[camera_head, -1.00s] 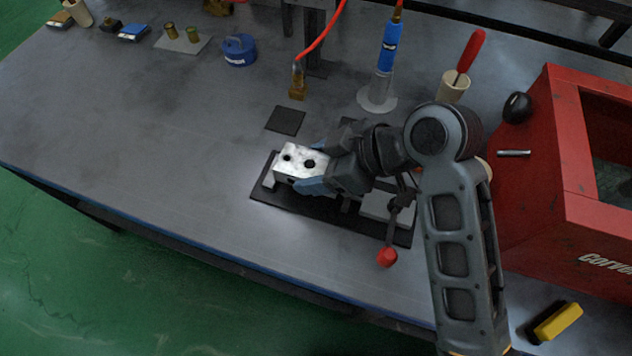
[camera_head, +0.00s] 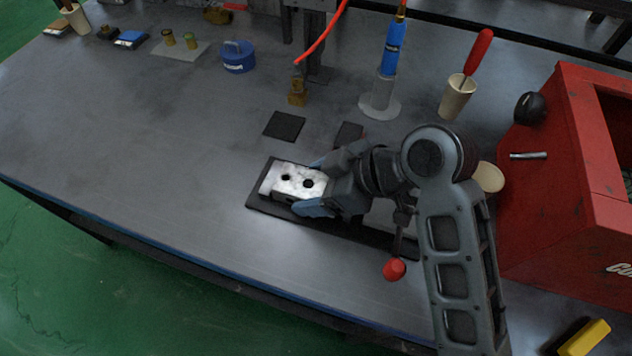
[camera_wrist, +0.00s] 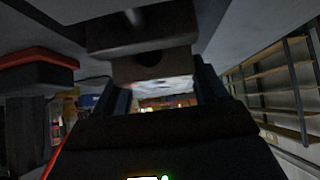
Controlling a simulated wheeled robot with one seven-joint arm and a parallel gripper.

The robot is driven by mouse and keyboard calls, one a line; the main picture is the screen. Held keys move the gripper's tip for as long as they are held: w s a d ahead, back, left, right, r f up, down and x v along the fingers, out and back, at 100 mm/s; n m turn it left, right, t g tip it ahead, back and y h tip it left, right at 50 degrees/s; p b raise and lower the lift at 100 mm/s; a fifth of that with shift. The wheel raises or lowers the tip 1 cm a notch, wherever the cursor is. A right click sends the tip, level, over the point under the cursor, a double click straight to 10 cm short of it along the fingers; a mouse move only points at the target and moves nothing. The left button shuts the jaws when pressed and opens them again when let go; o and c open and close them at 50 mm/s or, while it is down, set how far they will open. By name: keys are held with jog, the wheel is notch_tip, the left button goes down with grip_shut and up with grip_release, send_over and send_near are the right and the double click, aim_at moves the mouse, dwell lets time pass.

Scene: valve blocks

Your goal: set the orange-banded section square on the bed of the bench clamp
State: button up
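A pale metal block (camera_head: 290,178) with two dark holes on top lies over the left end of the dark bench clamp (camera_head: 262,203). No orange band shows on its visible faces. My gripper (camera_head: 314,185) reaches in from the right, with one blue-grey finger along each long side of the block, and appears shut on it. The wrist view shows the block (camera_wrist: 152,66) between the fingers, dark and close up. Whether its underside rests on the bed is hidden. The clamp's red-knobbed lever (camera_head: 395,269) sticks out toward the front. My wrist covers the clamp's middle.
A dark square pad (camera_head: 284,126) lies behind the clamp, with a small brass piece (camera_head: 297,93) beyond it. A blue bottle (camera_head: 392,48) in a stand and a cup with a red-handled tool (camera_head: 457,97) stand behind. A red box (camera_head: 570,190) bounds the right.

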jog(key=o, duration=0.3)
jog(key=v, duration=1.2)
jog(key=shift+r, duration=0.1)
dwell(0.3)
